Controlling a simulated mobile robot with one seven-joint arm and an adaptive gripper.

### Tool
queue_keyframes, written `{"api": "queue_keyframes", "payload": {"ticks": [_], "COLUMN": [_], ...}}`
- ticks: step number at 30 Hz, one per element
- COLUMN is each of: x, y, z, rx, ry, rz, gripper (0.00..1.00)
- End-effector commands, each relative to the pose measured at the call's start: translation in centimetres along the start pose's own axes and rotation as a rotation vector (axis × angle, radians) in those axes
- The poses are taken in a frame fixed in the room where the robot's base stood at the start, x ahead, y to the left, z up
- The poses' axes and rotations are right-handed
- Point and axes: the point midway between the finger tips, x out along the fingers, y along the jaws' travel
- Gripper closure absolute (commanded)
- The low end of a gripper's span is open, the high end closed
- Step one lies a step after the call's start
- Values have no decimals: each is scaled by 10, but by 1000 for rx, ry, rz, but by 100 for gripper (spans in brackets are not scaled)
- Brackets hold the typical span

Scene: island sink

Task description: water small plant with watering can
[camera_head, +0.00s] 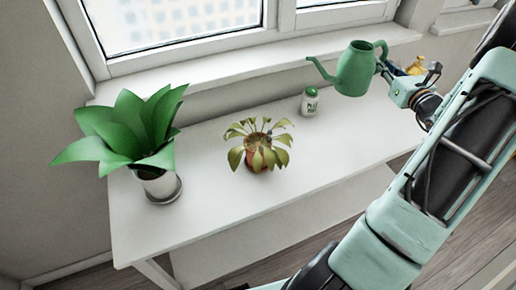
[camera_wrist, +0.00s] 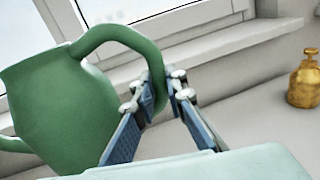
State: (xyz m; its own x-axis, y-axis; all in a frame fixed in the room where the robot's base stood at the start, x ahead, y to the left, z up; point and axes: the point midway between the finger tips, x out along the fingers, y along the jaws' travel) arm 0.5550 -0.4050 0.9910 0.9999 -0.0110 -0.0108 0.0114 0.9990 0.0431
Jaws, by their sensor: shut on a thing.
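A green watering can (camera_head: 355,70) is held up above the right part of the white table, its spout pointing left. It fills the left of the wrist view (camera_wrist: 62,110). My gripper (camera_head: 388,74) is shut on the can's handle, which passes between the fingers in the wrist view (camera_wrist: 158,100). The small plant (camera_head: 258,148) stands in a brown pot in the middle of the table, with drooping yellow-green leaves. It is left of and nearer than the can's spout, well apart from it.
A larger green plant (camera_head: 135,130) in a pale pot stands at the table's left. A golden bottle (camera_wrist: 304,82) is at the right, by the window wall. The table's (camera_head: 225,205) front part is clear.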

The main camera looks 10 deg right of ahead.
Motion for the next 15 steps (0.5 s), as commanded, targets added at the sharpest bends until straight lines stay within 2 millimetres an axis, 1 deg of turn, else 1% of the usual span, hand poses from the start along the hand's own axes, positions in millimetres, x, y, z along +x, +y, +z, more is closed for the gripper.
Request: {"api": "queue_keyframes", "payload": {"ticks": [1, 3, 12, 15], "x": [3, 6, 19, 22], "y": [6, 14, 52, 64], "z": [-22, -39, -107, -126], "rx": [3, 3, 2, 1], "ry": [1, 3, 6, 5], "rz": [14, 37, 128, 156], "gripper": [100, 100, 100, 100]}}
